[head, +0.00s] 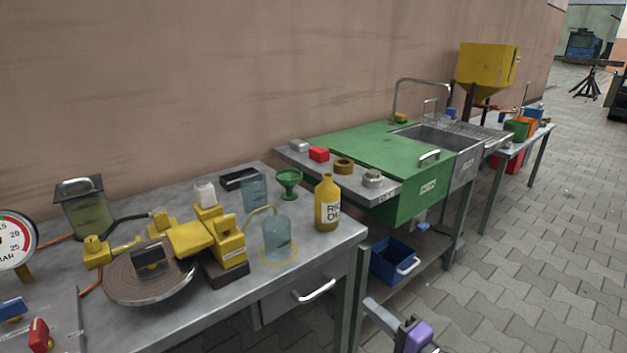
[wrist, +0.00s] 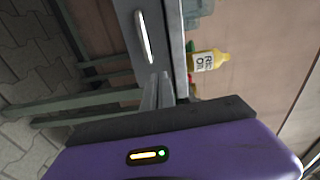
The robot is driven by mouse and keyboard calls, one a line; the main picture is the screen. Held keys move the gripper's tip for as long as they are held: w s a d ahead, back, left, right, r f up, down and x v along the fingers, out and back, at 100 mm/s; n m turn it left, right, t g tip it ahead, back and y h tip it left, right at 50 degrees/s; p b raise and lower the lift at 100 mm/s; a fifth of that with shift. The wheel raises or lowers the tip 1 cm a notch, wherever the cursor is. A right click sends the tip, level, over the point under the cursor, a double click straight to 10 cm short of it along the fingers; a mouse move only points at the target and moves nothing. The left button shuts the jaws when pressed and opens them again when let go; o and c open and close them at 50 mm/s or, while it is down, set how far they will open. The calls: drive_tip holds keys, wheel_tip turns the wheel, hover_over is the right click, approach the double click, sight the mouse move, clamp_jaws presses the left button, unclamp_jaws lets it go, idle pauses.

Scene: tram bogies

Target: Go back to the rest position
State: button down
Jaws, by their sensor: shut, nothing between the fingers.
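My gripper (head: 371,305) is at the bottom of the head view, low in front of the workbench's right end, with its purple housing behind it. In the wrist view its two grey fingers (wrist: 158,77) are together with nothing between them. They point toward the bench front, near a drawer handle (wrist: 146,37). The fingers touch nothing that I can make out. The rest of my arm is out of view.
The grey workbench (head: 335,243) holds a yellow oil bottle (head: 327,203), a glass jar (head: 277,240) and a yellow device (head: 195,238). A green sink unit (head: 370,152) stands beyond, with a blue bin (head: 394,261) below. The paved floor (head: 540,260) at right is clear.

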drive_tip(key=s+d+f+n+t+h, duration=0.1)
drive_tip(key=s+d+n+h, duration=0.1)
drive_tip(key=s+d+h, duration=0.45)
drive_tip(key=s+d+f+n+t+h, duration=0.1)
drive_tip(key=s+d+f+h, duration=0.15)
drive_tip(key=s, duration=0.65)
drive_tip(key=s+a+r+n+g, duration=0.1)
drive_tip(key=s+r+n, duration=0.15)
drive_tip(key=s, duration=0.75)
drive_tip(key=s+a+r+n, duration=0.2)
drive_tip(key=s+n, duration=0.1)
drive_tip(key=s, duration=0.7)
drive_tip(key=s+a+r+n+g, duration=0.1)
drive_tip(key=s+r+n, duration=0.15)
drive_tip(key=s, duration=0.75)
wheel_tip(320, 180, up, 17)
drive_tip(key=p, duration=1.7)
drive_tip(key=shift+h, duration=0.3)
drive_tip(key=shift+a+f, duration=0.1)
